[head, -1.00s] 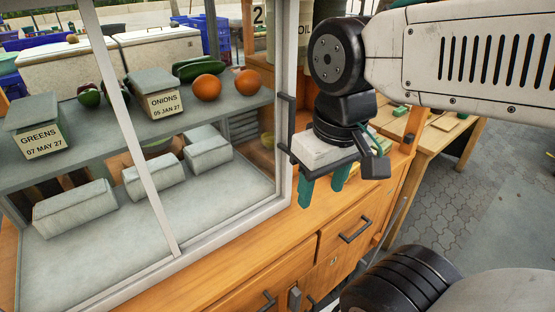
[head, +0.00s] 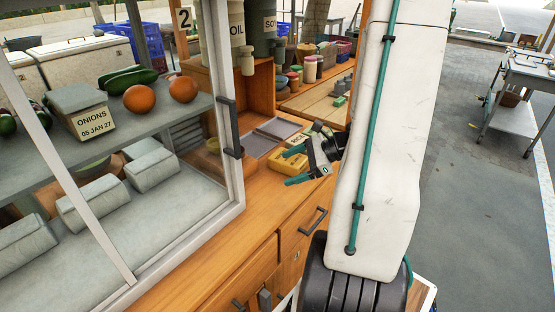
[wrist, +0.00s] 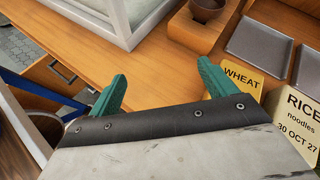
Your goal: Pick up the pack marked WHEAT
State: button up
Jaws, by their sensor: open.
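The WHEAT pack (wrist: 243,76) is a small yellow pack on the wooden counter, at the right of the wrist view. Its label faces up toward the camera, and part of it is hidden behind my right finger. My gripper (wrist: 160,88) has teal fingers spread wide, with only bare counter showing between them. In the head view my gripper (head: 297,166) is low over the counter, its fingers pointing left. A yellow pack (head: 286,161) shows beside the fingers there, partly covered, its label unreadable.
A yellow RICE noodles pack (wrist: 298,122) stands close beside the WHEAT pack. Grey trays (wrist: 258,46) and a wooden stand (wrist: 194,32) with a bowl lie beyond. A glass-fronted case (head: 222,100) stands left of my gripper. Counter between case and fingers is clear.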

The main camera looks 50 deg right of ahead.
aim_at(292, 158)
jog(key=d+f+m+t+h, duration=0.1)
jog(key=d+m, duration=0.1)
jog(key=d, duration=0.1)
jog(key=d+f+m+t+h, duration=0.1)
jog(key=d+m+h, duration=0.1)
jog(key=d+m, duration=0.1)
jog(key=d+f+m+t+h, duration=0.1)
jog(key=d+m, duration=0.1)
jog(key=d, duration=0.2)
jog(key=shift+w+m+t, duration=0.3)
jog(key=shift+w, duration=0.1)
jog(key=shift+w+d+m+h, duration=0.2)
jog(key=shift+d+m+h, duration=0.1)
jog(key=shift+h, duration=0.1)
jog(key=shift+w+f, duration=0.15)
jog(key=shift+w, duration=0.2)
jog(key=x, duration=0.7)
jog(key=shift+d+f, duration=0.2)
jog(key=shift+s, duration=0.1)
jog(key=c, duration=0.7)
jog(key=shift+c, duration=0.2)
